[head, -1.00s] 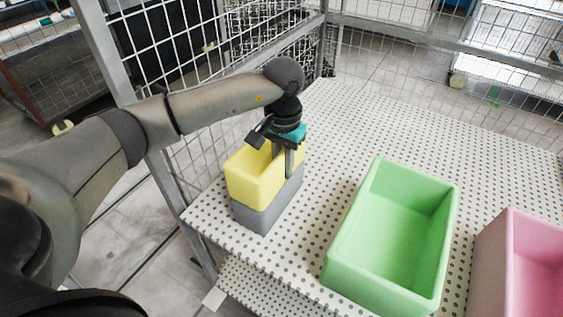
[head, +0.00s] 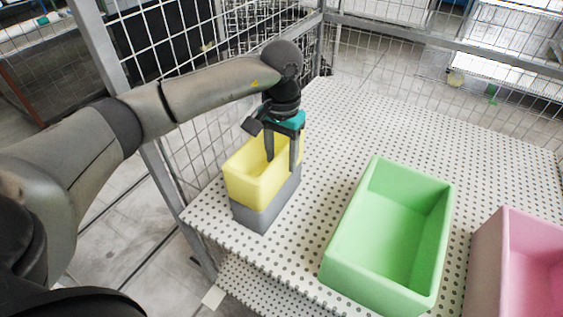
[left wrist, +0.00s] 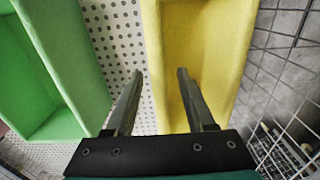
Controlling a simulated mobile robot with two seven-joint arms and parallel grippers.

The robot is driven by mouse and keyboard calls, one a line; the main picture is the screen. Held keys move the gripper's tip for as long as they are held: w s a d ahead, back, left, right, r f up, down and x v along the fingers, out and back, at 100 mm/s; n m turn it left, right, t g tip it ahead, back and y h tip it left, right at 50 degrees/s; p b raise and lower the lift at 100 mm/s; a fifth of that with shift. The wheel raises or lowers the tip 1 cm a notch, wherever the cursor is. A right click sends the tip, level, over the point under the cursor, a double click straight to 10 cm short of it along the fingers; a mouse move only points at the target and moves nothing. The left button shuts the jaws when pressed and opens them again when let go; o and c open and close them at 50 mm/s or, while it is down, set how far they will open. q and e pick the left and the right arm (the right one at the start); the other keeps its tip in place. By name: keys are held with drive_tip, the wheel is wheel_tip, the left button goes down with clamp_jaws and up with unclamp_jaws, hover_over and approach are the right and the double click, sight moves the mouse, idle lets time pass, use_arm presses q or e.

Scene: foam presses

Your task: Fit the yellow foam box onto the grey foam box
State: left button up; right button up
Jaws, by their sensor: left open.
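The yellow foam box (head: 246,187) sits on top of the grey foam box (head: 262,216) at the left corner of the table. The two look lined up, with the grey one showing below the yellow one. My left gripper (head: 281,165) is open at the yellow box's right wall, one finger inside the box and one outside. In the left wrist view the fingers (left wrist: 159,75) stand apart, on either side of the yellow wall (left wrist: 150,60). The grey box is hidden there. My right gripper is not in view.
A large green foam box (head: 385,240) stands to the right on the perforated white table (head: 330,140), with a pink foam box (head: 490,265) beyond it. A wire mesh fence (head: 180,50) runs along the left and back. The table behind the boxes is clear.

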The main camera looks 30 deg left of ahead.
use_arm(q)
wheel_tip(320, 180, up, 12)
drive_tip(key=p, duration=0.1)
drive_tip(key=shift+r+p, duration=0.25)
drive_tip(key=shift+p, duration=0.05)
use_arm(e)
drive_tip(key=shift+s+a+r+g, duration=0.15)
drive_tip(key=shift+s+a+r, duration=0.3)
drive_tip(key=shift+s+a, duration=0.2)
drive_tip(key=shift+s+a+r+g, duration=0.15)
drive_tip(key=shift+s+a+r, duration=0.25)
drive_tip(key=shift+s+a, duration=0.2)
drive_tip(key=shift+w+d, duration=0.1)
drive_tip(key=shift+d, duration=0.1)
